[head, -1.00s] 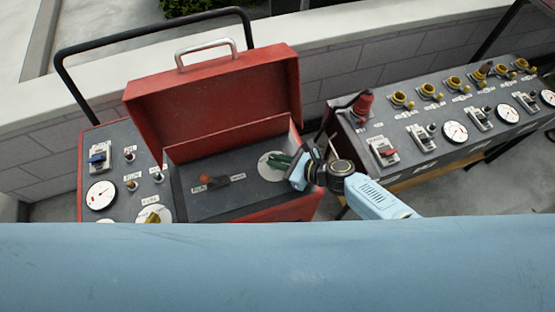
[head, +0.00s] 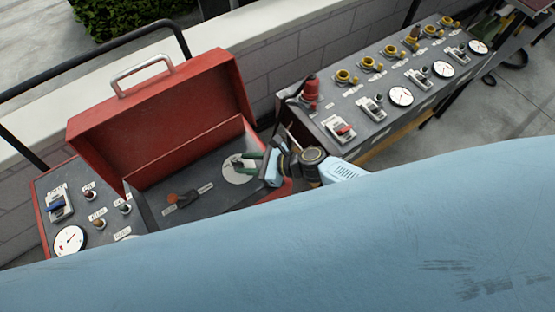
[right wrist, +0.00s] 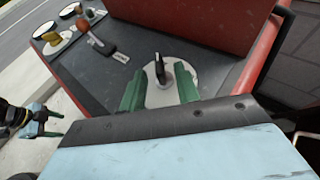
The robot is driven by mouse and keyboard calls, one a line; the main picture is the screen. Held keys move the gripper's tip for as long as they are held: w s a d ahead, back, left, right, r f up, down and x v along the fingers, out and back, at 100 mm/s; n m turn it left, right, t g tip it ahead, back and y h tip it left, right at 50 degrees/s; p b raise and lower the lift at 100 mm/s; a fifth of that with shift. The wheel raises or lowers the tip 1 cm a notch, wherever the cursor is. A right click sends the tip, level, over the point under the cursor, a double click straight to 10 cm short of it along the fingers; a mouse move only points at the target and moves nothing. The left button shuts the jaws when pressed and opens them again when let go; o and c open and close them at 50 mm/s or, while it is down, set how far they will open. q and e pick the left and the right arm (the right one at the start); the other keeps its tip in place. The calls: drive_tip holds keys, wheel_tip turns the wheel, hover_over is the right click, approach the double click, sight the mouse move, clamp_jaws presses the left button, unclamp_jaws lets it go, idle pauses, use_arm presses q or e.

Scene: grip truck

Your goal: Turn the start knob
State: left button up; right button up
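A dark upright knob (right wrist: 160,69) stands on a round white dial (right wrist: 184,76) inside the open red box in the right wrist view. I cannot read a start label on it. My right gripper (right wrist: 160,90) is open, its green fingers on either side of the dial's near part, with the knob between and slightly beyond the tips. I cannot tell whether they touch it. In the head view the right gripper (head: 246,163) reaches over the white dial (head: 238,175) from the right. My left gripper (right wrist: 55,124) shows at the left of the wrist view, open and empty.
The box's raised red lid (head: 155,110) stands behind the dial. An orange-tipped lever (head: 182,199) lies left of it. A left panel (head: 85,215) has switches and a gauge. A right panel (head: 385,85) has yellow knobs, gauges and a red plug. My blue body covers the foreground.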

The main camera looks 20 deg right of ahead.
drive_tip(key=p+v, duration=0.1)
drive_tip(key=v, duration=0.9)
drive_tip(key=shift+s+d+r+p, duration=0.15)
drive_tip(key=shift+d+p, duration=0.15)
